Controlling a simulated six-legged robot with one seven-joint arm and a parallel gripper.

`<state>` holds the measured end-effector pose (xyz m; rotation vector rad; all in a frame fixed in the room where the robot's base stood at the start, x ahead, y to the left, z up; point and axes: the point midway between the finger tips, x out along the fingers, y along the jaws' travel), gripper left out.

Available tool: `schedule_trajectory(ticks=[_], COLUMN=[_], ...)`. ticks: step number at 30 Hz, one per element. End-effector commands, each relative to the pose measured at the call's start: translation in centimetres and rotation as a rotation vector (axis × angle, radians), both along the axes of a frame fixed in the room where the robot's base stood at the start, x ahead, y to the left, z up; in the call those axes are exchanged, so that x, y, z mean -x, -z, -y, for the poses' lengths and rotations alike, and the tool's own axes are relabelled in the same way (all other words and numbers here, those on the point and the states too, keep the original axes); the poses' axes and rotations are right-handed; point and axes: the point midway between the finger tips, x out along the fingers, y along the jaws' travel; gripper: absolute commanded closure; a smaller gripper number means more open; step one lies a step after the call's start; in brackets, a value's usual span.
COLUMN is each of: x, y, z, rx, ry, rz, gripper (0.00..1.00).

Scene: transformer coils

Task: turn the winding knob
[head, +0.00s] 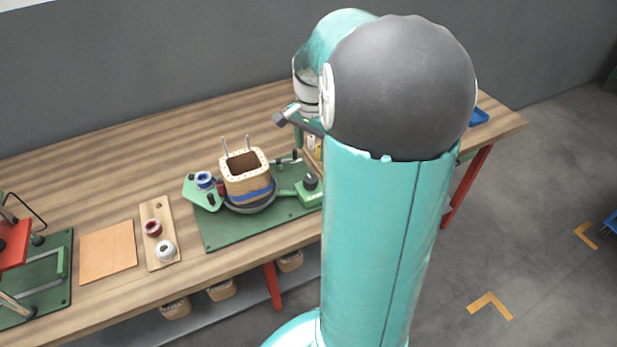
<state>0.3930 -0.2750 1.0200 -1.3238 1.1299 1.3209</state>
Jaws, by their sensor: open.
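The winding device sits on a green base plate (235,234) on the wooden workbench. It carries a square wooden coil former (245,175) with a blue band of winding around its lower part and two metal pins on top. A black knob (311,181) stands on the green block at the device's right side; I cannot tell for certain that this is the winding knob. My gripper (281,117) is open and above the bench, behind and above the knob in the picture, apart from it. My arm hides part of the bench to the right, and the fingers show only small.
A wooden strip holds a red spool (152,227) and a white spool (165,249). An orange-brown sheet (108,251) lies left of it. A red and green device (15,245) stands at the far left. A blue tray (479,117) is at the right end. The bench's back left is clear.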

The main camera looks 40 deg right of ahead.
Motion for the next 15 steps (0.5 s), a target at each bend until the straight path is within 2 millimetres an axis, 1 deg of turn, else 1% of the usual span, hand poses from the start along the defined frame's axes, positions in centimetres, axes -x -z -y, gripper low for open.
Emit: schedule_trajectory(ticks=[1, 9, 15], x=[0.0, 0.0, 0.0], y=[1.1, 6.5, 9.7], z=[-0.1, -0.3, -0.4], rx=[-0.004, -0.004, -0.004], ry=[-0.001, -0.003, -0.006], rz=[-0.005, -0.004, -0.003], gripper=[0.42, 0.42, 0.42])
